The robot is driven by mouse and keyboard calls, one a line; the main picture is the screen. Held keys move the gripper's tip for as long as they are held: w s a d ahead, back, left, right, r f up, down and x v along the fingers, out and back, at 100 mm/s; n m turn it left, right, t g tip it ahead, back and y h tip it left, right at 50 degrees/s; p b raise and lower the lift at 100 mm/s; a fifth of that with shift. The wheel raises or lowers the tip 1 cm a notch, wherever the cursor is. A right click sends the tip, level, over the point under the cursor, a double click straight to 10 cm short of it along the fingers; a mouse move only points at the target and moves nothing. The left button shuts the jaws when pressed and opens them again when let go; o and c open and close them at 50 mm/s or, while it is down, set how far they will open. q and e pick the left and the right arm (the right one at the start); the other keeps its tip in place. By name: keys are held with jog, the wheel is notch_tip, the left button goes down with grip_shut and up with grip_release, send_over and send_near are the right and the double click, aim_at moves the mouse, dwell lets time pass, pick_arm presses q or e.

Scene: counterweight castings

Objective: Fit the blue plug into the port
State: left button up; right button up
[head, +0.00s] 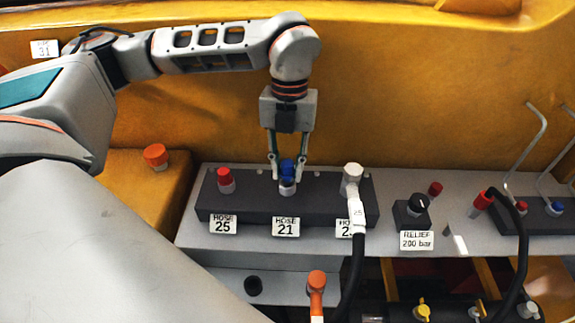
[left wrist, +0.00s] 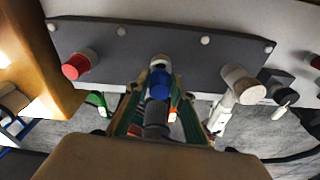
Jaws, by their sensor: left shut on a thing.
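The blue plug (head: 287,169) is between the fingertips of my left gripper (head: 286,174), which is shut on it. It also shows in the left wrist view (left wrist: 160,84). It is upright over the pale metal port (head: 287,188) in the middle of the dark block (head: 325,212), above the label HOSE 21 (head: 286,227). In the left wrist view the port's pale rim (left wrist: 158,62) lies at the plug's end. Plug and port look in line and close together; I cannot tell how deep the plug sits. My right gripper is not in view.
A red cap (head: 225,178) is on the port to the left, labelled HOSE 25. A pale hose fitting (head: 353,177) with a black hose (head: 349,277) stands close on the right. A relief knob (head: 416,205) and bent grey rods (head: 537,150) are farther right. A yellow wall rises behind.

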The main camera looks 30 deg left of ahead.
pick_arm(q)
jog(key=shift+f+b, duration=0.6)
jog(key=shift+f, duration=0.4)
jog(key=o, duration=0.8)
jog(key=shift+o, duration=0.2)
jog(key=shift+r, duration=0.1)
notch_tip(320, 180, up, 12)
jog(key=w, duration=0.1)
jog(key=shift+w+a, duration=0.15)
jog(key=shift+a, duration=0.2)
